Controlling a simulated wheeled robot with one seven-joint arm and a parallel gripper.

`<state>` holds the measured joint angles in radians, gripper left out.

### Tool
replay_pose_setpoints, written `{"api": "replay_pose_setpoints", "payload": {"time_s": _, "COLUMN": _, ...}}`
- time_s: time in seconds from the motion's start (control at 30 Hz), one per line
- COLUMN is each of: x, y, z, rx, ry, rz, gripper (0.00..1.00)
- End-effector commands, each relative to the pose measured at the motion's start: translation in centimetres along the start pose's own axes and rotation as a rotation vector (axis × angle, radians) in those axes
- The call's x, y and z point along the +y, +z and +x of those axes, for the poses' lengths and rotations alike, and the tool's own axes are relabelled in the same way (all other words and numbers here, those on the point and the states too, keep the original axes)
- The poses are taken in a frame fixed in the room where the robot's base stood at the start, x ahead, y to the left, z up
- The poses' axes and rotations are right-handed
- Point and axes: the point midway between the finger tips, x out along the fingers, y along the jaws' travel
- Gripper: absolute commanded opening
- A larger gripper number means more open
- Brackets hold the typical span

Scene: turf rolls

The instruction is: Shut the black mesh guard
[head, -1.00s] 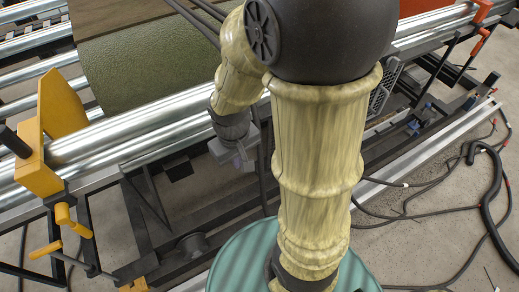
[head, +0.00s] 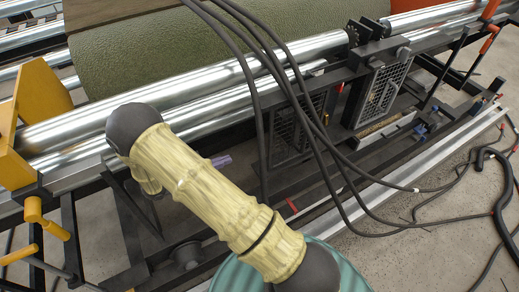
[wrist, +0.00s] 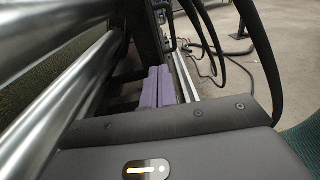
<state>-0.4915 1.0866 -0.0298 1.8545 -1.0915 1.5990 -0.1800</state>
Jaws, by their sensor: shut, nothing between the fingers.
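A black mesh guard panel (head: 292,132) stands upright below the silver rollers in the head view, partly behind hanging cables. A second framed mesh panel (head: 384,90) stands to its right, with a gap between them. I cannot tell which panel swings or how far it is open. My gripper (head: 221,160) shows only as purple fingertips past my arm, to the left of the dark panel and apart from it in the picture. In the wrist view the purple fingers (wrist: 160,72) lie side by side, shut and empty. A dark upright frame (wrist: 150,38) is beyond them.
Silver rollers (head: 190,95) run above, with green turf (head: 150,50) behind. A yellow bracket (head: 42,95) and yellow handles (head: 35,210) are at left. A pale rail (head: 400,168) and open floor lie at right.

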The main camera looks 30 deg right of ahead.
Motion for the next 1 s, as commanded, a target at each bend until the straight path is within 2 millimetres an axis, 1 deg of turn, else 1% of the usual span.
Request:
{"api": "replay_pose_setpoints", "payload": {"time_s": 0.03, "x": 0.3, "y": -0.5, "z": -0.3, "rx": -0.027, "ry": 0.021, "rz": -0.008, "gripper": 0.00}}
{"api": "replay_pose_setpoints", "payload": {"time_s": 0.37, "x": 0.6, "y": -0.4, "z": -0.5, "rx": -0.043, "ry": 0.034, "rz": -0.011, "gripper": 0.00}}
{"api": "replay_pose_setpoints", "payload": {"time_s": 0.47, "x": 0.5, "y": -0.4, "z": -0.3, "rx": -0.042, "ry": 0.033, "rz": -0.011, "gripper": 0.00}}
{"api": "replay_pose_setpoints", "payload": {"time_s": 0.57, "x": 0.6, "y": -0.3, "z": 0.4, "rx": -0.042, "ry": 0.032, "rz": -0.012, "gripper": 0.00}}
{"api": "replay_pose_setpoints", "payload": {"time_s": 0.67, "x": 0.6, "y": -0.2, "z": 1.6, "rx": -0.043, "ry": 0.029, "rz": -0.012, "gripper": 0.00}}
{"api": "replay_pose_setpoints", "payload": {"time_s": 1.0, "x": 0.7, "y": 0.0, "z": 7.4, "rx": -0.041, "ry": 0.028, "rz": -0.013, "gripper": 0.00}}
